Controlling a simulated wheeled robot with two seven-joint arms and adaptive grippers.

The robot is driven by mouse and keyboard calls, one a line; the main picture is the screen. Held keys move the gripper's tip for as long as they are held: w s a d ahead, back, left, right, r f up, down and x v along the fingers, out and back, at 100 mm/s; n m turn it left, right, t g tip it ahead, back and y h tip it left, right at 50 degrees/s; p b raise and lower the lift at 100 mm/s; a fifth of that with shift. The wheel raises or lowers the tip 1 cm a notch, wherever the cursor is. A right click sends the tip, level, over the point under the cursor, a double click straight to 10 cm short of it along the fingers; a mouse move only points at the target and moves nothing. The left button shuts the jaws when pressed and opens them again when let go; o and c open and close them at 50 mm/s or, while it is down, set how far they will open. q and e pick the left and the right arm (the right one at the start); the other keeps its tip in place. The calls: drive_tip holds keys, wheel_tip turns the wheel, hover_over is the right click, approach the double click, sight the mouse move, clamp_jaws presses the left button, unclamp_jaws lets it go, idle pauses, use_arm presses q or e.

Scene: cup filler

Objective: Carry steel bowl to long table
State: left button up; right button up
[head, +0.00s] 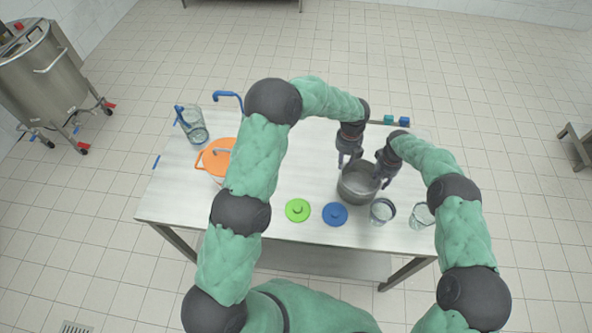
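The steel bowl (358,188) is a deep grey pot-like vessel on the right half of the white table (270,178), near its front edge. My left gripper (347,163) points down at the bowl's far rim. My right gripper (382,181) is at the bowl's right rim. Both sets of fingers are small and dark here, so I cannot tell whether either is closed on the rim. The bowl looks upright and empty. I cannot tell which piece of furniture is the long table.
Green lid (297,210) and blue lid (335,214) lie left of the bowl; glass jars (382,211) (421,216) stand right. An orange pot (215,158), glass jug (194,126) and blue ladle (228,95) are at left. A steel tank (42,72) stands on the floor.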

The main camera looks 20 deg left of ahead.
wheel_tip(320, 180, up, 9)
drive_tip(key=shift+f, duration=0.2)
drive_tip(key=shift+f, duration=0.1)
idle(0.5)
